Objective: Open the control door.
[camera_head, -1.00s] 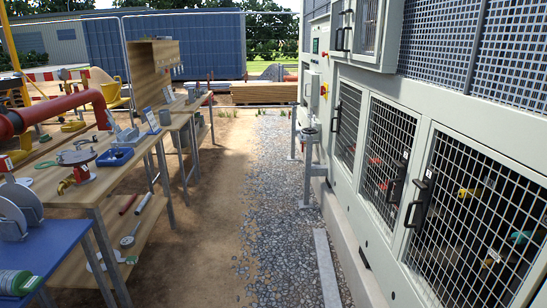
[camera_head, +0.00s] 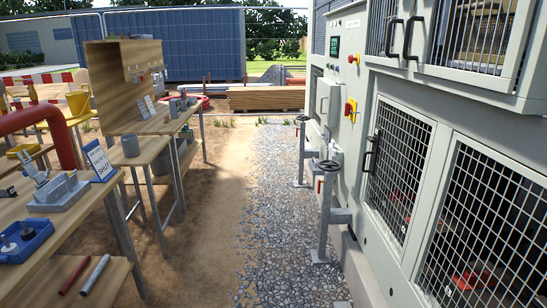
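The chiller (camera_head: 405,82) is a large light-grey cabinet along the right side. Its far part carries a small green display (camera_head: 334,46), a red knob on a yellow plate (camera_head: 350,108), and another red-and-yellow switch (camera_head: 353,59). A grey box-like panel with a handle (camera_head: 326,98) stands out from the wall beside these controls and looks closed. I cannot tell for certain which panel is the control door. Nearer mesh doors with black handles (camera_head: 372,152) look shut. Neither of my grippers is in view.
Valve stands with handwheels (camera_head: 329,166) rise from the gravel beside the chiller. Wooden workbenches (camera_head: 150,150) with tools line the left. A gravel and dirt path (camera_head: 265,200) runs clear between them. Stacked timber (camera_head: 265,98) lies across the far end.

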